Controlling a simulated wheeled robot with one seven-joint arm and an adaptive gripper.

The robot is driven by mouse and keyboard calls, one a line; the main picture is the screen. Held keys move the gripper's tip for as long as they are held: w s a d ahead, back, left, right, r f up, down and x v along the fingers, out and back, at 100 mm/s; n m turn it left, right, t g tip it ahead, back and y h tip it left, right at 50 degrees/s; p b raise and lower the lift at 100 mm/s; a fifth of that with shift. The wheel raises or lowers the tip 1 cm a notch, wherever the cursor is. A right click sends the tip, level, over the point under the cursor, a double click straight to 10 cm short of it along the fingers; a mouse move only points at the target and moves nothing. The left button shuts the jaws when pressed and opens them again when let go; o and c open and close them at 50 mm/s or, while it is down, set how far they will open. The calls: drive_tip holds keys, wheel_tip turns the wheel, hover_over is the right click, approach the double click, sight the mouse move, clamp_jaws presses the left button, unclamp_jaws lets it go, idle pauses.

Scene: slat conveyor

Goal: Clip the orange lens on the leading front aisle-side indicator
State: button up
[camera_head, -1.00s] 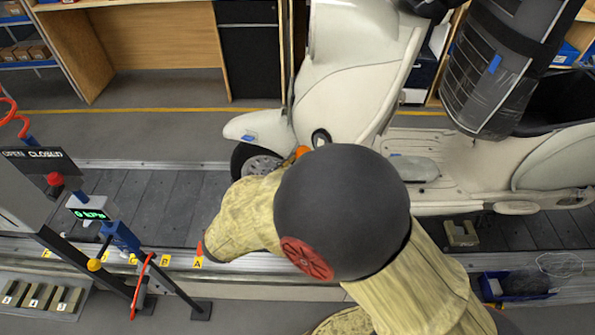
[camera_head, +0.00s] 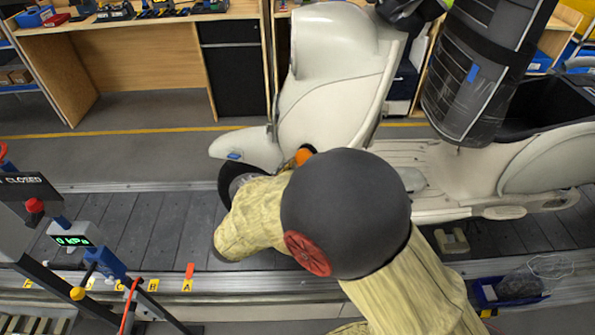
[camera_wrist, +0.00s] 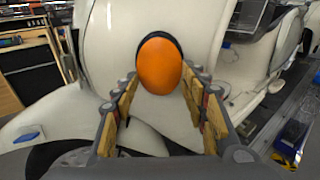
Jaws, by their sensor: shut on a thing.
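The cream scooter (camera_head: 335,105) stands on the slat conveyor with its front to the left. The orange lens (camera_wrist: 159,66) is in front of a dark oval rim (camera_wrist: 180,50) on its front panel. The lens covers most of the rim; whether it is seated I cannot tell. My gripper (camera_wrist: 160,90) is shut on the lens, with padded fingers at its lower left and right. In the head view the lens (camera_head: 304,155) shows just beyond my dark wrist joint, which hides my gripper and part of the front wheel.
The grey slat conveyor (camera_head: 150,225) runs across the picture. A post with a gauge (camera_head: 73,240) and lettered yellow tags (camera_head: 187,285) stand at its near left. A dark wrapped bulk (camera_head: 480,80) rises over the scooter. A blue bin (camera_head: 490,290) sits at near right.

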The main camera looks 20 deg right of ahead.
drive_tip(key=shift+w+d, duration=0.1)
drive_tip(key=shift+d, duration=0.05)
idle(0.4)
drive_tip(key=o, duration=1.1)
drive_tip(key=shift+c, duration=0.2)
drive_tip(key=shift+o, duration=0.5)
drive_tip(key=v, duration=1.2)
